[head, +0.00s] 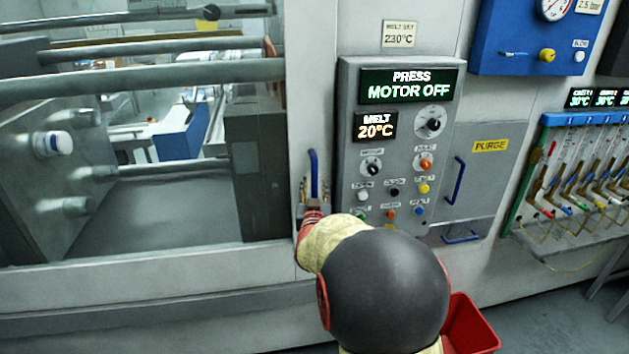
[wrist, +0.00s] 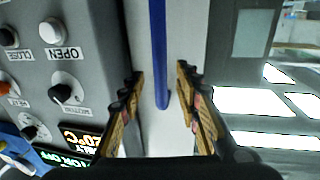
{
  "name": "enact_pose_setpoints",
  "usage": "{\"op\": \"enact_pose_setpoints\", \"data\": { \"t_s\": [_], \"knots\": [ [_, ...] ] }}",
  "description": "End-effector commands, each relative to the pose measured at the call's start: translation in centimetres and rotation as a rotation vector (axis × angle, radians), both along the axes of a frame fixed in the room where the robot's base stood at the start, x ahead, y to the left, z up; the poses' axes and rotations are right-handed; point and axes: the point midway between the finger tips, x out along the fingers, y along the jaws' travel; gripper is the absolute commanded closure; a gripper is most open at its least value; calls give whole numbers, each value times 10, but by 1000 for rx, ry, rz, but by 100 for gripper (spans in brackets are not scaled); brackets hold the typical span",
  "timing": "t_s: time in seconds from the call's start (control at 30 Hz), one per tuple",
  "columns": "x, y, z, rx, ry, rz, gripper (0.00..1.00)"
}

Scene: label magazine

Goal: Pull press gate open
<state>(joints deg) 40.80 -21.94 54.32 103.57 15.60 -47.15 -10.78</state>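The press gate (head: 190,270) is the pale framed panel with the large window at the left of the head view. Its upright blue handle (head: 314,170) is at the frame's right edge, beside the control panel. My gripper (head: 312,195) is at the handle's lower part, and my arm hides what lies below. In the wrist view the blue handle (wrist: 158,50) runs down from the top edge to a rounded end between the two fingers of my gripper (wrist: 160,85). The fingers are open, with a visible gap on each side of the handle. I cannot tell how deep it sits between them.
The grey control panel (head: 380,150) with knobs and buttons stands close right of the handle; its display reads MOTOR OFF. A red bin (head: 470,325) stands below.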

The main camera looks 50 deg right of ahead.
Motion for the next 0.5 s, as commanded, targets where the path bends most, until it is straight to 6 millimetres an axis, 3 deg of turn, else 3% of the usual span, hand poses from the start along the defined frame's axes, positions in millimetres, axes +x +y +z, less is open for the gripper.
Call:
{"op": "enact_pose_setpoints", "data": {
  "t_s": [0.2,0.5],
  "knots": [
    [20,-27,-2,2,1,0,67],
    [33,-42,-1,2,1,1,67]
  ]
}}
